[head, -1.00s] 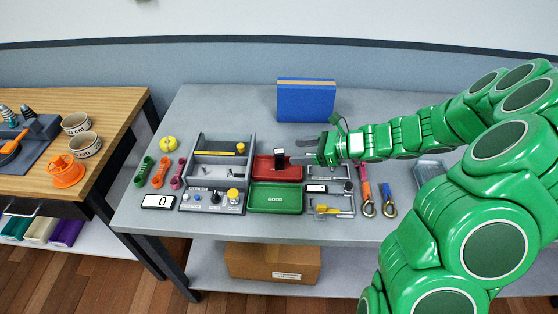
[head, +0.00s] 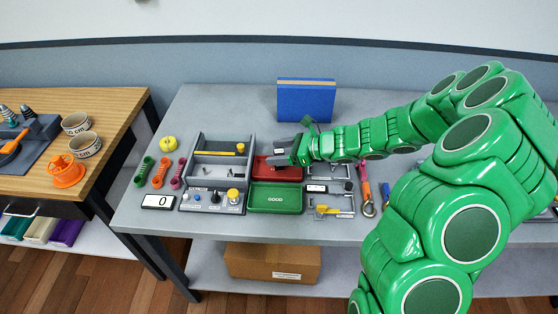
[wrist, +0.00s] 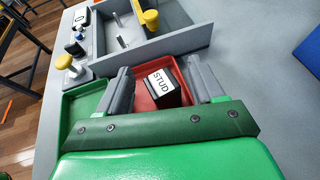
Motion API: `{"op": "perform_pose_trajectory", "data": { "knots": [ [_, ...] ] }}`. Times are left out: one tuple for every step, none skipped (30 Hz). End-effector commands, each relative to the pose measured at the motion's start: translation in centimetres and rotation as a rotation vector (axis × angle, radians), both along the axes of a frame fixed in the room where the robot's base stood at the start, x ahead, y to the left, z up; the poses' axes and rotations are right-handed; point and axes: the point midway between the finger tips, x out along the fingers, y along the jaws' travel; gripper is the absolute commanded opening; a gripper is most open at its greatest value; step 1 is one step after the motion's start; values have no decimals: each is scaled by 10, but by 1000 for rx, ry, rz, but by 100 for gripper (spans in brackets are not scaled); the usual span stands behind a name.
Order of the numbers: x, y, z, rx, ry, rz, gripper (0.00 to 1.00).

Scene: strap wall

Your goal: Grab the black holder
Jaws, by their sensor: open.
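The black holder (wrist: 160,88), a small dark block with a white top label reading STUD, stands in the red tray (wrist: 143,99) in the wrist view. My gripper (wrist: 161,80) is open, with one grey finger on each side of the holder. Gaps show between the fingers and the holder in that view. In the head view my gripper (head: 280,156) is over the red tray (head: 265,171), and it hides most or all of the holder. How far the fingertips are above the tray floor is hard to tell.
A green tray marked GOOD (head: 275,198) lies in front of the red one. A grey fixture with knobs (head: 217,172) stands left. A grey bracket with a yellow clamp (head: 328,209) is right. A blue box (head: 305,101) stands behind, with clear table around it.

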Motion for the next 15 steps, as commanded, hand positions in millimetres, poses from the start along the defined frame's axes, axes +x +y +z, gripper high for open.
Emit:
{"op": "perform_pose_trajectory", "data": {
  "knots": [
    [0, 1, 0, 0, 0, 0, 67],
    [0, 1, 0, 0, 0, 0, 67],
    [0, 1, 0, 0, 0, 0, 67],
    [0, 1, 0, 0, 0, 0, 67],
    [0, 0, 0, 0, 0, 0, 67],
    [0, 0, 0, 0, 0, 0, 67],
    [0, 0, 0, 0, 0, 0, 66],
    [0, 0, 0, 0, 0, 0, 61],
    [0, 0, 0, 0, 0, 0, 55],
    [0, 0, 0, 0, 0, 0, 50],
    [0, 0, 0, 0, 0, 0, 46],
    [0, 0, 0, 0, 0, 0, 40],
    [0, 0, 0, 0, 0, -1, 35],
    [0, 0, 0, 0, 0, -1, 30],
    [0, 0, 0, 0, 0, -1, 24]
  ]
}}
